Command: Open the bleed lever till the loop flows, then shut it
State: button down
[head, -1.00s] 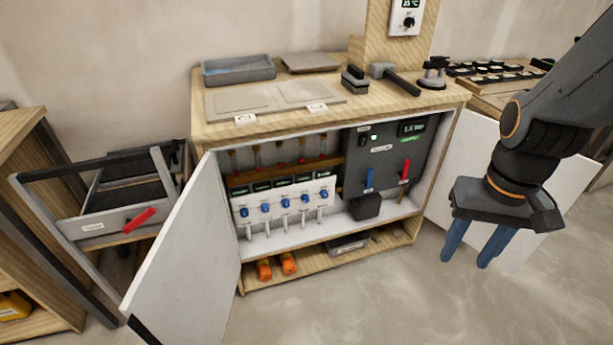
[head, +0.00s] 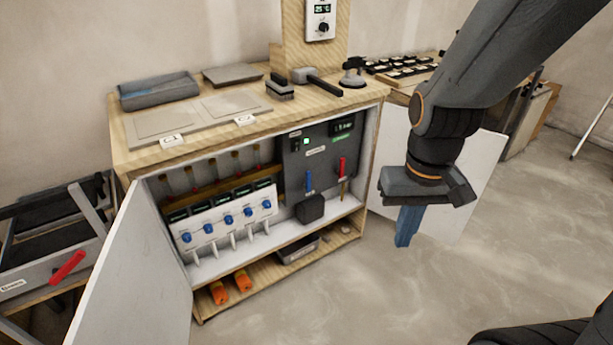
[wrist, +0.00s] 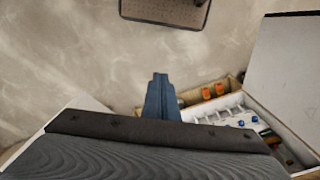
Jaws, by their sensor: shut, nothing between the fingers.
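The open cabinet (head: 300,112) holds a dark grey panel (head: 320,155) with a blue lever (head: 309,181) and a red lever (head: 342,168). Both point roughly up. The lever labels are too small to read. A green light (head: 306,141) and a small display (head: 344,126) show on the panel; I cannot read the display. My gripper (head: 404,244) points down in front of the cabinet's right door, apart from both levers. Its blue fingers are together and empty, and they also show in the wrist view (wrist: 160,78).
The left door (head: 135,265) and right door (head: 450,165) stand open. A white manifold with blue knobs (head: 228,219) is left of the panel. Orange cylinders (head: 242,280) lie on the bottom shelf. Tiles and tools lie on top. The floor (head: 400,300) in front is clear.

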aim_at(341, 169)
jog(key=w+a+f+n+t+y+b, duration=0.1)
jog(key=w+f+n+t+b, duration=0.4)
jog(key=w, duration=1)
jog(key=w+a+f+n+t+y+b, duration=0.1)
jog(key=w+f+n+t+b, duration=0.5)
jog(key=w+f, duration=0.8)
jog(key=w+a+f+n+t+y+b, duration=0.1)
jog(key=w+f+n+t+y+b, duration=0.2)
jog(key=w+b, duration=1.1)
jog(key=w+f+n+t, duration=0.3)
jog(key=f+n, duration=0.3)
jog(key=n, duration=0.1)
jog(key=shift+w+a+f+n+y, duration=0.2)
jog(key=shift+w+f+n+y, duration=0.1)
jog(key=shift+w+f, duration=0.05)
jog(key=shift+w, duration=0.1)
jog(key=shift+w+d+b, duration=0.15)
jog(key=shift+w+b, duration=0.75)
jog(key=shift+w, duration=1.95)
jog(key=shift+w+d+b, duration=0.1)
jog(key=shift+w+b, duration=0.8)
jog(key=shift+w, duration=1.95)
